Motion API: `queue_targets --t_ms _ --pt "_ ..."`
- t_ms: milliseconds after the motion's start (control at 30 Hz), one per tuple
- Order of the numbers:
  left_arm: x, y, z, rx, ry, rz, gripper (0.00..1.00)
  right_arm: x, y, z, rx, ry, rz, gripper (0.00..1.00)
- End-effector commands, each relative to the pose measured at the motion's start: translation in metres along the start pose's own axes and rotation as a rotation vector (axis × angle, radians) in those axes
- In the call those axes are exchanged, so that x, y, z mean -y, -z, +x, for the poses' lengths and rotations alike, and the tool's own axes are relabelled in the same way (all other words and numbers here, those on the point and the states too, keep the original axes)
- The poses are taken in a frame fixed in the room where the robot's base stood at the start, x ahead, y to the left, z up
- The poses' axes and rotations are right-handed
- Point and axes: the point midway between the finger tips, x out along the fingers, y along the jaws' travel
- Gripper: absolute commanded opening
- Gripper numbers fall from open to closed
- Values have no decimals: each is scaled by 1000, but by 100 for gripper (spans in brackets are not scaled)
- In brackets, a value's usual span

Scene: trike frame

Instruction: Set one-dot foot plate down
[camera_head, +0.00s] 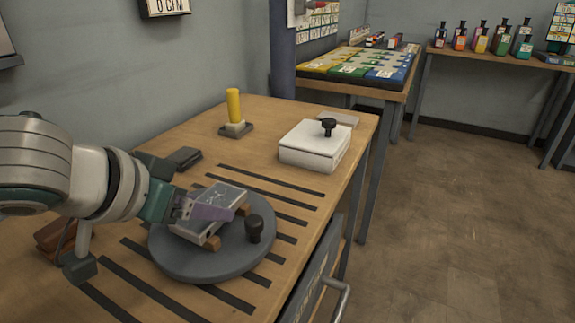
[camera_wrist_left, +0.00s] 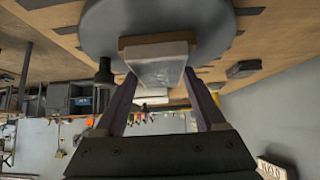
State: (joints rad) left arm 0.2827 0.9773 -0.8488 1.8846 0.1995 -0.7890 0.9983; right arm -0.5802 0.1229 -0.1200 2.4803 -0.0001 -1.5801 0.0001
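A grey-white foot plate (camera_head: 225,201) lies on wooden blocks (camera_head: 212,243) on a round grey turntable (camera_head: 180,262), slightly tilted in the picture. No dot mark is readable on it. My left gripper (camera_head: 208,210) reaches in from the left, its purple-grey near finger along the plate's near side. In the left wrist view the two fingers (camera_wrist_left: 160,75) flank the plate (camera_wrist_left: 158,60) closely on both sides. I cannot tell whether they press on it. The far finger is hidden in the head view. My right gripper is not in view.
A black knob (camera_head: 254,228) stands on the turntable's right side. Behind are a white box with a black knob (camera_head: 310,147), a yellow post on a base (camera_head: 234,108) and a dark block (camera_head: 185,158). Dark strips (camera_head: 271,183) mark the bench. The bench's right edge is near the turntable.

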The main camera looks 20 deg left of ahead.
Motion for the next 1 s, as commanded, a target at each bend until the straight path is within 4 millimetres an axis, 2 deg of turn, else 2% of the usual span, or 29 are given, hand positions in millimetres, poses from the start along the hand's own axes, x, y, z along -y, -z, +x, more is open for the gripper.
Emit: queue_targets --t_ms 67,600,1000 --pt "0 0 0 0 0 0 62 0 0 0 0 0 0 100" --pt "0 0 0 0 0 0 1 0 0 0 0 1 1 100" --pt "0 6 -5 -3 -1 0 0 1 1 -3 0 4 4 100"
